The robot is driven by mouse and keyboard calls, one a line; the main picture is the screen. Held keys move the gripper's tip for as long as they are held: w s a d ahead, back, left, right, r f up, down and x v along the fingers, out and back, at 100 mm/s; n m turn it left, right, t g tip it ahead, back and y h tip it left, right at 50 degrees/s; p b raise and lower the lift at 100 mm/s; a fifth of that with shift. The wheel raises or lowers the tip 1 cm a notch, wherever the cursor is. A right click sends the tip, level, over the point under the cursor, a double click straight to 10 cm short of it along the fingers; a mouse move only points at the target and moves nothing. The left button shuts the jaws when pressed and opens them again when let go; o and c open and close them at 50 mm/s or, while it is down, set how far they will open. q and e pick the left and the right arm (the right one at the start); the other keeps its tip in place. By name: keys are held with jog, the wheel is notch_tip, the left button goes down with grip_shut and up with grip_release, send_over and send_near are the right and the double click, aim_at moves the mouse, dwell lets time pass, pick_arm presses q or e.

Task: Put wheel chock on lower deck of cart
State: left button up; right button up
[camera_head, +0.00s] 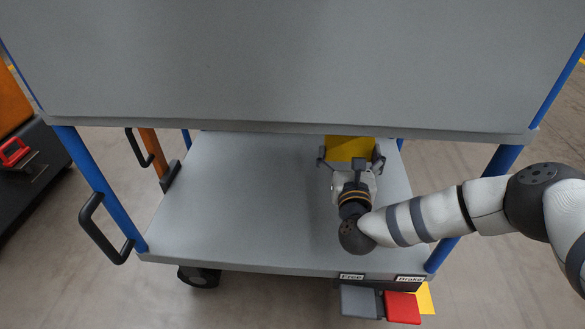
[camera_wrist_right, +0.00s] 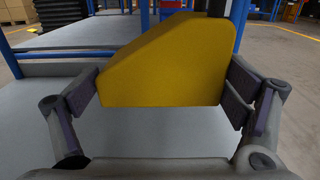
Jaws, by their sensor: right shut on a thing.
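A yellow wheel chock (camera_head: 349,148) shows in the head view under the upper deck's front edge, over the rear right part of the cart's lower deck (camera_head: 250,200). My right gripper (camera_head: 350,164) reaches in between the decks and is shut on the chock. In the right wrist view the chock (camera_wrist_right: 170,62), a wedge with a sloped left side, sits between the two fingers of my right gripper (camera_wrist_right: 165,90). The grey deck shows below it; whether the chock touches the deck I cannot tell. My left gripper is not in view.
The cart's grey upper deck (camera_head: 280,65) hangs over the rear of the lower deck. Blue posts (camera_head: 105,195) stand at the corners, one with a black handle (camera_head: 95,232). Grey (camera_head: 360,301) and red (camera_head: 402,307) pedals are at the front. The lower deck's left side is clear.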

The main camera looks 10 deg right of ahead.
jog(key=shift+a+f, duration=0.15)
jog(key=shift+a, duration=0.05)
jog(key=s+a+f, duration=0.3)
jog(key=s+a, duration=0.1)
jog(key=s, duration=0.3)
jog(key=b, duration=0.3)
send_over(327, 239)
jog(key=w, duration=0.1)
jog(key=f, duration=0.5)
jog(key=shift+d, duration=0.35)
jog(key=shift+s+a+f, duration=0.15)
jog(key=shift+f, duration=0.15)
jog(key=f, duration=0.1)
jog(key=f+b, duration=0.1)
jog(key=f, duration=0.2)
jog(key=shift+s+a+b, duration=0.2)
jog(key=shift+s+b, duration=0.15)
jog(key=shift+b, duration=0.05)
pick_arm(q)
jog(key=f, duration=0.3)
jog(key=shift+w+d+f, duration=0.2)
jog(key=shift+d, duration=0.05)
pick_arm(e)
jog(key=o, duration=1.4)
jog(key=shift+o, duration=0.2)
